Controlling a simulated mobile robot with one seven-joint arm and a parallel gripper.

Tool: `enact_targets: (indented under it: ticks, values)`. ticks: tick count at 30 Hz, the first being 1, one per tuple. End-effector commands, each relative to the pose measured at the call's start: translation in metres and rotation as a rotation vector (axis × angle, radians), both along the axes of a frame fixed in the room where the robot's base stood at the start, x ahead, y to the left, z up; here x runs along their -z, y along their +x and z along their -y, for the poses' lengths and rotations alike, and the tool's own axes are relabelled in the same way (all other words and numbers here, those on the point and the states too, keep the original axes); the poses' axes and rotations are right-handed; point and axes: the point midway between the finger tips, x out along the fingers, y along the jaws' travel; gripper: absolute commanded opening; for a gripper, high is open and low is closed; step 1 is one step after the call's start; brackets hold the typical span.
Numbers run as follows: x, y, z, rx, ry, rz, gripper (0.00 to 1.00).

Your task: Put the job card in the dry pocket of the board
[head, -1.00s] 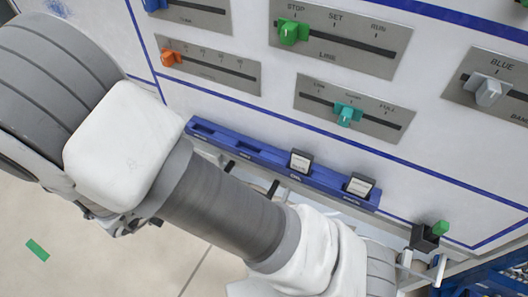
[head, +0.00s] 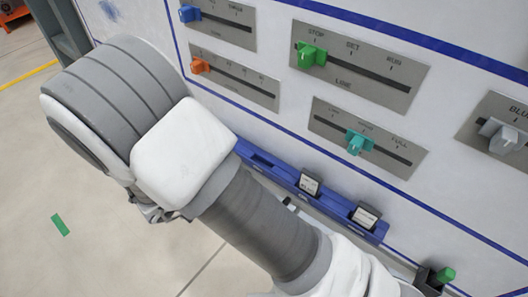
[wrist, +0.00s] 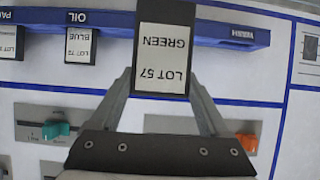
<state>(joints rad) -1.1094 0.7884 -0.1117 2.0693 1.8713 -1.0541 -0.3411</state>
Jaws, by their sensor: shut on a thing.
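The job card (wrist: 164,58), white with a black edge and reading "LOT 57 GREEN", is upside down in the wrist view. My gripper (wrist: 163,86) is shut on it; the fingers grip its sides. In the head view the rail (head: 335,203) runs along the board (head: 285,125), and my gripper is out of view.
A "LOT 72 BLUE" card (wrist: 82,45) sits in the OIL pocket, with another card (wrist: 6,42) beside it. The board carries a teal slider (head: 358,143), an orange slider (head: 200,66) and a green slider (head: 311,55). A black holder with a green piece (head: 445,275) is at lower right.

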Motion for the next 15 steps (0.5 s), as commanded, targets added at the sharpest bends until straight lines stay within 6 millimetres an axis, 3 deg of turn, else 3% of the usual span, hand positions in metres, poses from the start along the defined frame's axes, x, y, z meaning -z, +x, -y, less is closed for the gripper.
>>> enact_targets:
  ticks: [9, 15]
  values:
    - [-0.002, 0.069, 0.055, 0.004, -0.002, 0.0, 0.24]
    - [-0.001, 0.098, 0.077, 0.001, -0.001, 0.0, 0.24]
